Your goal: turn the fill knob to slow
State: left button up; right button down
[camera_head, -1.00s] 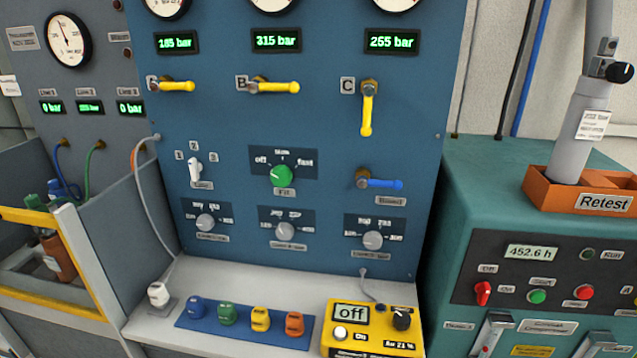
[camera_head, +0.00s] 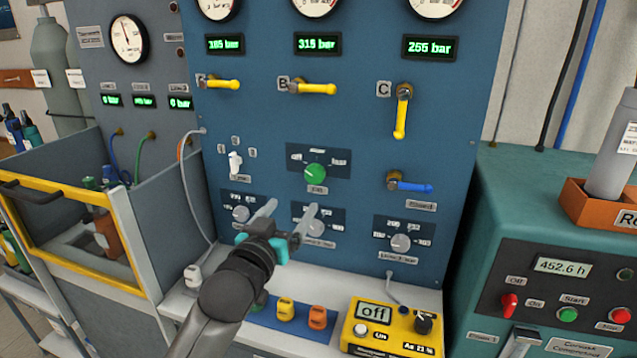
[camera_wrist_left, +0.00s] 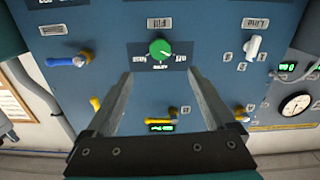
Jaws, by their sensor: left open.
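My right gripper is not in view.
A white selector (camera_head: 235,163) is left of the knob and a blue lever (camera_head: 410,186) is right of it. Grey knobs (camera_head: 401,243) line the row below. A yellow meter (camera_head: 395,329) and coloured blocks stand on the shelf. Yellow levers (camera_head: 318,89) are above.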

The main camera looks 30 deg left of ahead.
aim_at(314, 178)
pick_arm(q)
jog(key=b+x, duration=0.1)
jog(key=x, duration=1.3)
jog(key=shift+d+b, duration=0.1)
jog(key=shift+b, duration=0.25)
jog(key=c, duration=1.4)
